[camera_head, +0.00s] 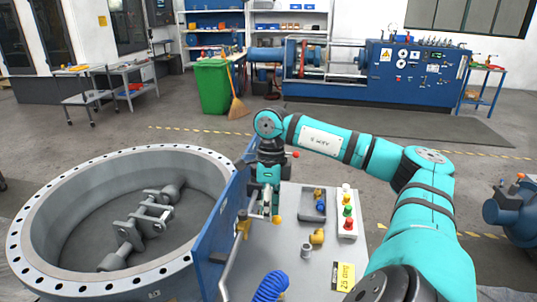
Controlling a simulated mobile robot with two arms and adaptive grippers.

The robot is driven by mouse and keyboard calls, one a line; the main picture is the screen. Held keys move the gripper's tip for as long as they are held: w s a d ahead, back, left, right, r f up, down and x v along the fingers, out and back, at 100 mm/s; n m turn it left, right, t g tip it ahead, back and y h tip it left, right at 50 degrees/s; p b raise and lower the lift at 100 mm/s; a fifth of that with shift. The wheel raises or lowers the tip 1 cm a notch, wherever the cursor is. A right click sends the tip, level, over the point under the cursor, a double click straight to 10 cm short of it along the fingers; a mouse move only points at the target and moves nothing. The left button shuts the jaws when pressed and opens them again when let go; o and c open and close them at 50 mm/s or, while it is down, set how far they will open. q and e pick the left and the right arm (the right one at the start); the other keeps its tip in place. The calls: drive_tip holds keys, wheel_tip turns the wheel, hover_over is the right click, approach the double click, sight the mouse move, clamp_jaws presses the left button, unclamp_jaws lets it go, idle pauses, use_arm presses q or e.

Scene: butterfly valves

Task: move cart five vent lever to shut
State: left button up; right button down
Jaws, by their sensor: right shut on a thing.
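The cart (270,255) has a grey top and a blue upright panel (217,238) along its left side. My right gripper (268,214) points down over the cart top, close to the panel. It is shut on a lever, whose yellow end (277,219) shows just beside the fingertips. The rest of that lever is hidden by the gripper. A brass-yellow valve fitting (243,225) sits on the panel just left of the gripper. A red knob (294,155) shows right of my wrist. The lever's exact angle cannot be told. My left gripper is not in view.
The cart top holds a tray of fittings (313,204), a strip with coloured knobs (347,213), a brass fitting (317,237), a grey cylinder (307,251) and a blue coil (270,288). A large flanged ring (35,240) stands left. Open floor lies behind.

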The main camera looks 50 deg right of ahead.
drive_tip(key=shift+d, duration=0.1)
idle(0.3)
drive_tip(key=c, duration=1.4)
unclamp_jaws()
drive_tip(key=shift+f, duration=0.1)
wheel_tip(320, 180, up, 7)
drive_tip(key=d, duration=0.1)
drive_tip(key=shift+w+d+r, duration=0.2)
drive_tip(key=shift+w+d, duration=0.05)
